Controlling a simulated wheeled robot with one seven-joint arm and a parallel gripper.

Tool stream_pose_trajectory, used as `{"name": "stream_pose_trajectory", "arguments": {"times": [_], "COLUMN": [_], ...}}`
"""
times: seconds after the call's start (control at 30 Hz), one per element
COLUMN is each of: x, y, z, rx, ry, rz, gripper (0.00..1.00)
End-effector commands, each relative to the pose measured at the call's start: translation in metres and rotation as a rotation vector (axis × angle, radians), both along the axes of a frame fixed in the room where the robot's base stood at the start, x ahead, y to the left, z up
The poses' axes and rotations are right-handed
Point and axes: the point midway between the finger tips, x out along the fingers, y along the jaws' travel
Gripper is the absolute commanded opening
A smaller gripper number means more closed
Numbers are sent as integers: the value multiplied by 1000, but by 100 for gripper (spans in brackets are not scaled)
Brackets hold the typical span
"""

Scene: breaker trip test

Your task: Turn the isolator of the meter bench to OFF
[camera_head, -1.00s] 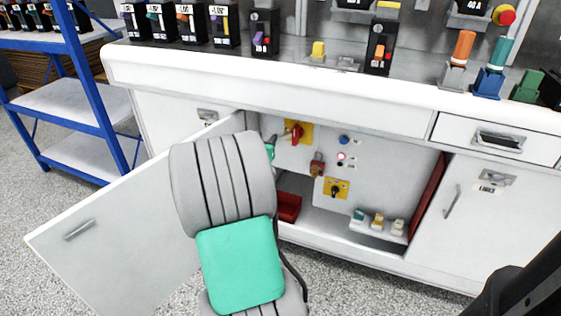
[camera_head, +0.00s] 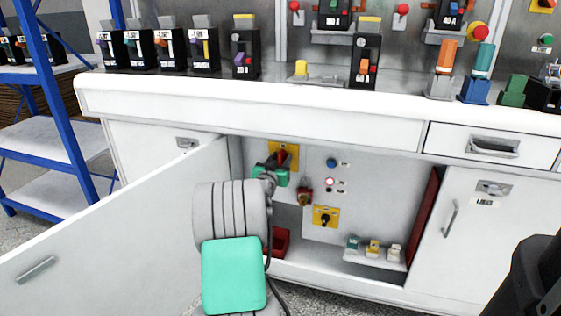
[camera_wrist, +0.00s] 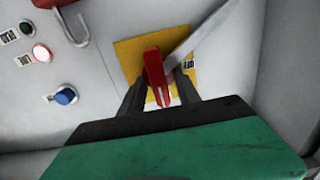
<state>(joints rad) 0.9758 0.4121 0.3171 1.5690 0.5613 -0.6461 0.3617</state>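The isolator's red handle (camera_head: 283,158) stands on a yellow plate (camera_head: 292,150) on the back panel inside the open cabinet of the bench. In the wrist view the red handle (camera_wrist: 154,68) projects toward me over its yellow plate (camera_wrist: 128,52). My gripper (camera_wrist: 160,92) is open, with one dark finger on each side of the handle; gaps show between fingers and handle. In the head view my gripper (camera_head: 277,166) partly hides the handle.
The open cabinet door (camera_head: 110,235) spreads to the left of my arm. A red padlock (camera_head: 304,192) hangs right of the handle. A black knob on a yellow plate (camera_head: 326,216), a lit button (camera_head: 330,181), a blue button (camera_head: 331,162) and a shelf (camera_head: 372,260) are farther right.

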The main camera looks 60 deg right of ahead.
Motion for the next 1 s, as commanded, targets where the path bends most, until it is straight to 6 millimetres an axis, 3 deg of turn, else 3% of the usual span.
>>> {"name": "stream_pose_trajectory", "arguments": {"times": [0.5, 1.0], "x": [0, 0], "y": [1, 1], "z": [0, 0], "rx": [0, -1], "ry": [0, 12], "rz": [0, 0], "gripper": [0, 0]}}
